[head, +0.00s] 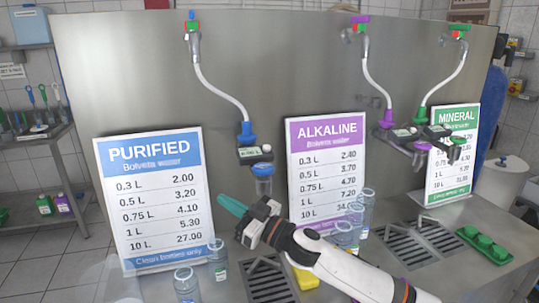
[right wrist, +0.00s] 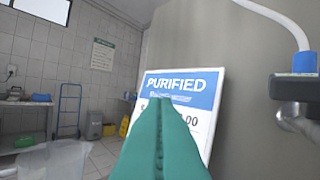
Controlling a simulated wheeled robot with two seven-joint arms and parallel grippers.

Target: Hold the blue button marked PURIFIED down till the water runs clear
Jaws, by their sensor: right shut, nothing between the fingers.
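The PURIFIED sign (head: 155,200) leans upright at the left; it also fills the middle of the right wrist view (right wrist: 190,85). To its right hangs the purified dispenser (head: 252,154), with a blue hose fitting (head: 246,134) on top and a blue part (head: 263,170) below. In the right wrist view its dark body (right wrist: 298,88) shows at the right edge. I cannot make out which part is the marked button, and no running water is discernible. My right gripper (head: 221,200) has teal fingers, shut and empty, below and left of the dispenser, apart from it. My left gripper is not in view.
Clear bottles stand by the sign (head: 217,260) and below the ALKALINE sign (head: 325,165). A drain grate (head: 268,280) and a yellow object (head: 305,279) lie near my right arm. Alkaline (head: 388,130) and mineral dispensers (head: 440,133) hang right. A green tray (head: 485,244) lies far right.

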